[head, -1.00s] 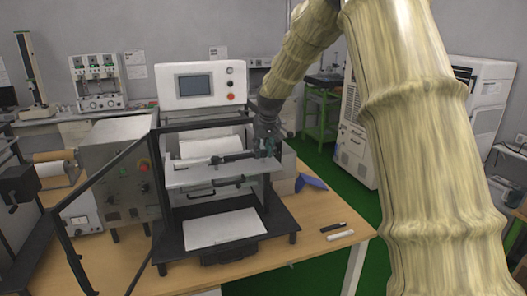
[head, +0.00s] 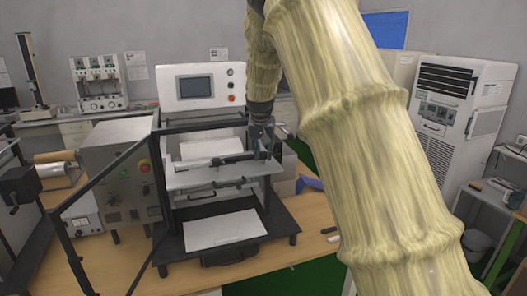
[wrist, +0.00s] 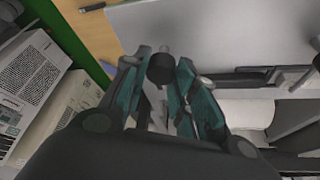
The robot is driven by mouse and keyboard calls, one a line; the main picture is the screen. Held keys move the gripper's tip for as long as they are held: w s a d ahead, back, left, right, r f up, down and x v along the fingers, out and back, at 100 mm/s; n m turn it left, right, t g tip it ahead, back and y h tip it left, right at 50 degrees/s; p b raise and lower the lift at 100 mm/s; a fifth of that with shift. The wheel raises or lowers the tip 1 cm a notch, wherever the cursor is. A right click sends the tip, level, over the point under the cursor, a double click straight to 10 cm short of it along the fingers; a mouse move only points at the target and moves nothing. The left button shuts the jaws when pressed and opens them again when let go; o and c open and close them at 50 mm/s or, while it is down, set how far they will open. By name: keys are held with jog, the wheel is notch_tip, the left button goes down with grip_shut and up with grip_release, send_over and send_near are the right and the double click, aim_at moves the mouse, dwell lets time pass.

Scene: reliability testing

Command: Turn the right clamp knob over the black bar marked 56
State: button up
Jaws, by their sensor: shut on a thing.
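The right clamp knob (wrist: 161,68) is a small black cylinder with a light stub at its tip, seen in the wrist view between my gripper's teal fingers. My gripper (wrist: 158,82) is shut on this knob. In the head view my gripper (head: 264,148) is at the right end of the black bar (head: 222,161), which lies across the machine's light plate (head: 205,178). The knob is hidden there by the fingers. Part of the bar also shows in the wrist view (wrist: 272,74), right of the fingers. The marking 56 is not readable.
The machine has a white control box (head: 200,87) behind the bar and a black frame on its left. A white sheet (head: 222,229) lies on its lower shelf. A blue object (head: 309,183) is on the wooden table right of the machine. My arm covers much of the right side.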

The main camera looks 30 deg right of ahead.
jog(key=o, duration=1)
jog(key=shift+d, duration=0.1)
jog(key=v, duration=1.2)
jog(key=shift+f, duration=0.1)
